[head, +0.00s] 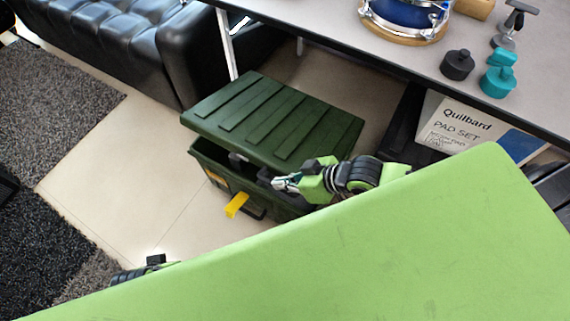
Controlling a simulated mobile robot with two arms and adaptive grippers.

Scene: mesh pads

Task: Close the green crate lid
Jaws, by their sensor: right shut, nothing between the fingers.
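The green crate (209,164) stands on the floor, partly under the table. Its ribbed green lid (272,117) lies over the top, with a dark gap showing between the lid and the crate's front wall. My right gripper (278,183) is shut and empty at the crate's front right, close to the lid's front edge; I cannot tell whether it touches. A yellow piece (236,205) sticks out at the crate's front. My left arm shows only as a small part at the lower left, and its gripper is hidden behind my green body panel.
A grey table (400,62) overhangs behind and right of the crate, carrying a blue drum (408,14) and dark and teal weights. A Quilbard pad set box (465,125) is at right. A black sofa (130,40) is behind.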

